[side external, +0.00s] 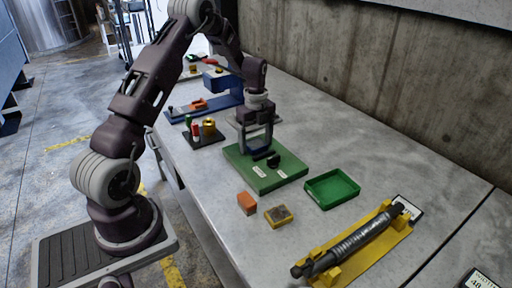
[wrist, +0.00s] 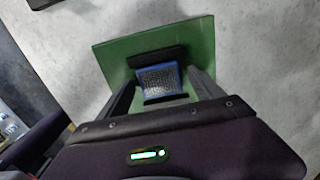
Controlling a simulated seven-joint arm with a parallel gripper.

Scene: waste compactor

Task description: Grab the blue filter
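The blue filter (wrist: 160,78) shows in the wrist view as a blue frame with a grey mesh face. It sits in a dark holder on the green board (wrist: 198,36), between my two fingers. My gripper (wrist: 162,82) is open, with one finger on each side of the filter. The fingertips are close to its sides, and I cannot tell if they touch it. In the side view my gripper (side external: 258,146) points down over the green board (side external: 288,178), and the filter is mostly hidden by the fingers.
A black knob (side external: 273,161) stands on the board by my gripper. An orange block (side external: 247,203), a yellow box (side external: 279,215), an empty green tray (side external: 332,189) and a yellow stand with a grey cylinder (side external: 356,245) lie nearer the camera. A small black rack (side external: 206,135) and blue fixture (side external: 220,98) stand behind.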

